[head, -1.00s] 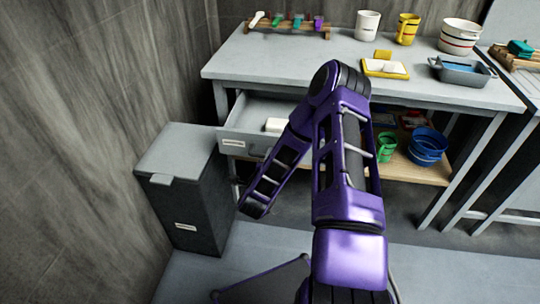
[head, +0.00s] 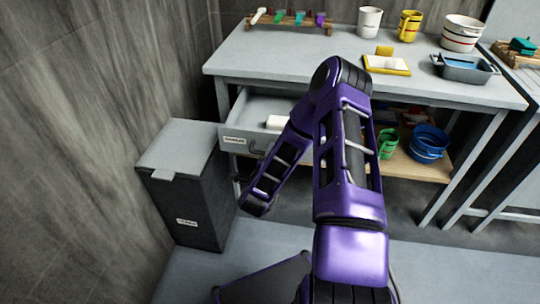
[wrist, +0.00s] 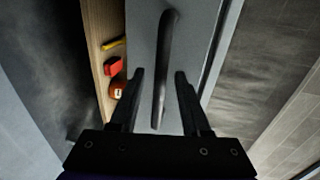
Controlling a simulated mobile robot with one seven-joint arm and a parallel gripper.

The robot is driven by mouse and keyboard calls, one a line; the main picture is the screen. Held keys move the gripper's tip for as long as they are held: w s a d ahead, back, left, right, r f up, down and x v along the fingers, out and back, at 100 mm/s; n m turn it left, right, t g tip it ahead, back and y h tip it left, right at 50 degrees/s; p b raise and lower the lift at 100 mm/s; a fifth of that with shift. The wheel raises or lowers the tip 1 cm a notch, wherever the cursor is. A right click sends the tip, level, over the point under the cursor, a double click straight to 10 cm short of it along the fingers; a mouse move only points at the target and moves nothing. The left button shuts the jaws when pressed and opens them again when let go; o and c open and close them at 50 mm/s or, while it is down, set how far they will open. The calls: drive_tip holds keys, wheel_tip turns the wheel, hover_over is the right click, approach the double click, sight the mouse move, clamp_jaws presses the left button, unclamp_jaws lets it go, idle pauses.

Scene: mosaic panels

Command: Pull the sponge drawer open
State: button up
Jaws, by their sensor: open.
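The sponge drawer (head: 235,141) under the left of the table is partly open in the head view, with a small label on its front. A white block (head: 276,122), perhaps the sponge, lies inside, partly hidden by my arm. In the wrist view the grey drawer front (wrist: 140,45) fills the middle, with its long dark handle (wrist: 165,45). My gripper (wrist: 159,73) is open, one finger on each side of the handle. Gaps show between the handle and both fingers. In the head view the fingers cannot be made out.
A dark lidded bin (head: 182,190) stands against the left wall, close to the drawer. A lower shelf (head: 412,168) holds a green cup (head: 387,143) and blue containers (head: 429,146). The tabletop (head: 270,58) carries mugs, a tray and a rack. Floor is clear in front.

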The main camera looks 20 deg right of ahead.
drive_tip(key=v, duration=1.7)
drive_tip(key=shift+s, duration=0.15)
drive_tip(key=shift+a+r, duration=0.1)
